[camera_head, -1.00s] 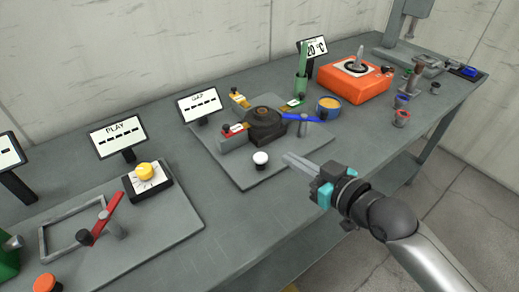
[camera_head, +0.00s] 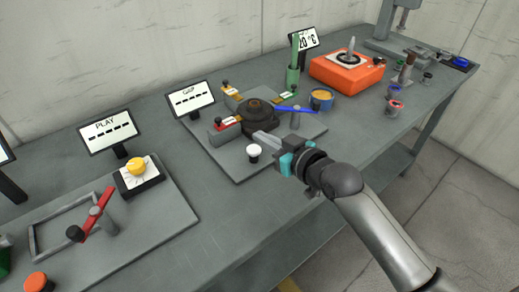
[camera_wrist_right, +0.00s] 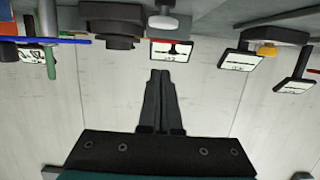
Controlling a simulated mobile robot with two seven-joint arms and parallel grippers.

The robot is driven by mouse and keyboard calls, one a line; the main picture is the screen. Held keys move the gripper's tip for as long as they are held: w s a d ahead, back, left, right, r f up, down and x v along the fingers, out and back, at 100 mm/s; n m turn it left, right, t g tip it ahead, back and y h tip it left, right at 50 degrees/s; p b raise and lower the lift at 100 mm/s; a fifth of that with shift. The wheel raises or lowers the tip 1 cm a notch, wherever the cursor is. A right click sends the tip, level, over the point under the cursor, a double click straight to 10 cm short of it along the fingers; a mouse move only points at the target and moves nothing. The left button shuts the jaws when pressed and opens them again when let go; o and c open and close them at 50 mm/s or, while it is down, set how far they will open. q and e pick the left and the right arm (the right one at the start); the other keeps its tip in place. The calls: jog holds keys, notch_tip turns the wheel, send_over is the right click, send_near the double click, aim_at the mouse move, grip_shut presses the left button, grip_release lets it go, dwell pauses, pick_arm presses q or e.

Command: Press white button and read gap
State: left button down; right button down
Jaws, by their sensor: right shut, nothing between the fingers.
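The white button (camera_head: 254,151) is a round cap on a short dark stem, on the front of a grey plate (camera_head: 235,168). It also shows upside down in the right wrist view (camera_wrist_right: 162,21). My right gripper (camera_head: 262,138) is shut and empty, its fingertips just above and right of the button in the head view, apart from it as far as I can tell. In the wrist view its fingers (camera_wrist_right: 160,78) lie together. The GAP display (camera_head: 190,98) behind shows only dashes; it also appears in the wrist view (camera_wrist_right: 172,50). My left gripper is not in view.
A dark round jack (camera_head: 258,116) with a blue bar (camera_head: 294,109) stands close behind my gripper. Left is a PLAY display (camera_head: 108,131) with a yellow button (camera_head: 136,165) and a red lever (camera_head: 97,213). An orange box (camera_head: 346,78) stands to the right.

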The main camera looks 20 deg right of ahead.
aim_at(254, 150)
jog(key=f, duration=0.1)
jog(key=w+f, duration=0.1)
jog(key=f+b, duration=0.1)
jog(key=shift+w+a, duration=0.3)
jog(key=shift+f+b, duration=0.3)
jog(key=shift+f, duration=0.45)
